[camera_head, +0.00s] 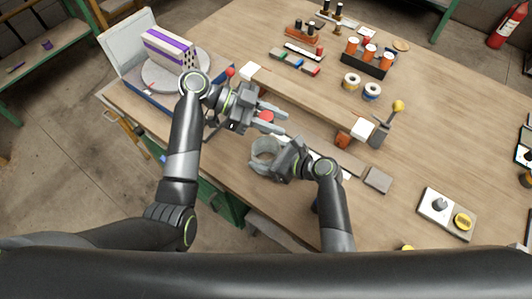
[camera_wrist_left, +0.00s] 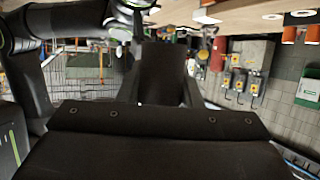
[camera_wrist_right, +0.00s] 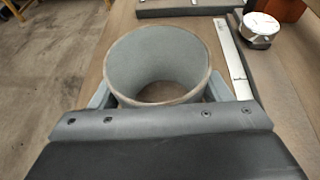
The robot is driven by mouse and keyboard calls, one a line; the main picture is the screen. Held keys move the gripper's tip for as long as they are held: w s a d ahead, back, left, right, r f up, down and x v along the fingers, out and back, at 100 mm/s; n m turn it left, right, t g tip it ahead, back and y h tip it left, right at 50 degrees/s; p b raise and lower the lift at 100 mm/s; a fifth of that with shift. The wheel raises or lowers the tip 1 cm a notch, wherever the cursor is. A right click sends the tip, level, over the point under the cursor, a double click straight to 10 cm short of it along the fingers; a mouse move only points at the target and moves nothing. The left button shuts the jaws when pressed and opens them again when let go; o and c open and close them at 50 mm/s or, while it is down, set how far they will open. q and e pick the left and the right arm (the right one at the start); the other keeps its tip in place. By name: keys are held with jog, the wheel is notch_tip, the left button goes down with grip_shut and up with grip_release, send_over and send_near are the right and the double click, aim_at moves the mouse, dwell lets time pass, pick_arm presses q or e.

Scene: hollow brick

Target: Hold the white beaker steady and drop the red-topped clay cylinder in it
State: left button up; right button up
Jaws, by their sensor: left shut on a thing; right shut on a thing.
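The white beaker (camera_head: 256,158) is a greyish-white open cup at the table's front edge. My right gripper (camera_head: 268,157) is shut on it, one finger on each side. In the right wrist view the beaker (camera_wrist_right: 150,62) is upright, and its visible inside looks empty. My left gripper (camera_head: 279,122) is shut on the clay cylinder, whose red top (camera_head: 266,116) shows between the fingers. The cylinder is above and behind the beaker in the head view, apart from it. Its lower body is hidden. I cannot make it out in the left wrist view.
A turntable (camera_head: 160,74) bearing a purple-striped hollow brick (camera_head: 170,47) stands at the left. A wooden bar with white end blocks (camera_head: 300,97) lies behind my grippers. A yellow-knobbed post (camera_head: 382,130) and a grey block (camera_head: 377,180) are to the right. Free tabletop lies farther right.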

jog(key=shift+c, duration=1.1)
pick_arm(q)
jog(key=shift+f, duration=2.25)
jog(key=o, duration=1.1)
notch_tip(320, 180, up, 6)
pick_arm(e)
jog(key=o, duration=1.3)
jog(key=shift+c, duration=0.2)
jog(key=shift+d, duration=0.1)
